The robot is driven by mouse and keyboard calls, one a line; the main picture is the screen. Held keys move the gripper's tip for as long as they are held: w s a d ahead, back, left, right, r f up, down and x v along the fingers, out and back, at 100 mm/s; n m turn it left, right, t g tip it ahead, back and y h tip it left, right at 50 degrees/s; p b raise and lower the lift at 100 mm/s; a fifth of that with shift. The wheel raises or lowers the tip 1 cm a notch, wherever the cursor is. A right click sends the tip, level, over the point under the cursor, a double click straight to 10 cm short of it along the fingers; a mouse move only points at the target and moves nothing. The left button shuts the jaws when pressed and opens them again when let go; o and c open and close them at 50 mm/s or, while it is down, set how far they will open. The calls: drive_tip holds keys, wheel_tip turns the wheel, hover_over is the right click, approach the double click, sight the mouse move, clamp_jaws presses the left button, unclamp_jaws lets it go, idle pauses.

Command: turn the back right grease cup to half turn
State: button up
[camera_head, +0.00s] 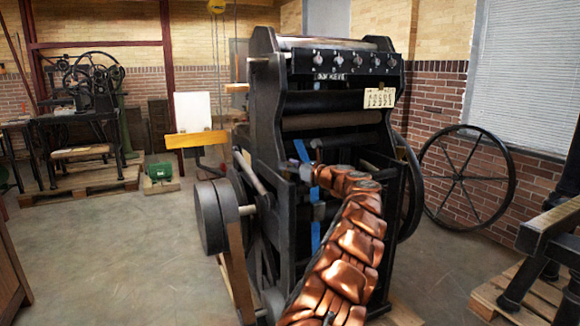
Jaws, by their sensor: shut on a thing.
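A tall black press (330,100) stands in the middle, with dark rollers and a row of several small knobs along its top. My copper-coloured arm rises from the bottom of the picture and bends left at the press's middle. My gripper (302,172) is at the arm's end, small and dark against the press frame. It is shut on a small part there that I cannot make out. I cannot pick out the back right grease cup or its turn mark from this view; the arm and frame cover part of this area.
A dark wheel (209,218) sticks out at the press's left. A large spoked wheel (467,177) leans by the brick wall. A black machine (565,235) on a pallet stands at the right edge. The floor (130,255) at left front is clear.

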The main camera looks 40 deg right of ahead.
drive_tip(key=shift+a+r+m+h, duration=0.1)
drive_tip(key=shift+m+h, duration=0.3)
drive_tip(key=shift+h, duration=0.6)
drive_tip(key=shift+a+m+g+h, duration=0.15)
drive_tip(key=shift+m+g+h, duration=0.15)
drive_tip(key=shift+m+h, duration=0.95)
drive_tip(key=m+h+b, duration=0.1)
drive_tip(key=g+h+b, duration=0.1)
drive_tip(key=h+b, duration=0.1)
drive_tip(key=shift+f+m, duration=0.3)
drive_tip(key=shift+m, duration=0.05)
drive_tip(key=shift+m+h+b, duration=0.3)
drive_tip(key=shift+h+b, duration=0.25)
drive_tip(key=shift+r+m+g+h+b, duration=0.15)
drive_tip(key=shift+m+g+h+b, duration=0.15)
drive_tip(key=shift+g+h, duration=0.1)
drive_tip(key=o, duration=1.1)
drive_tip(key=shift+o, duration=0.2)
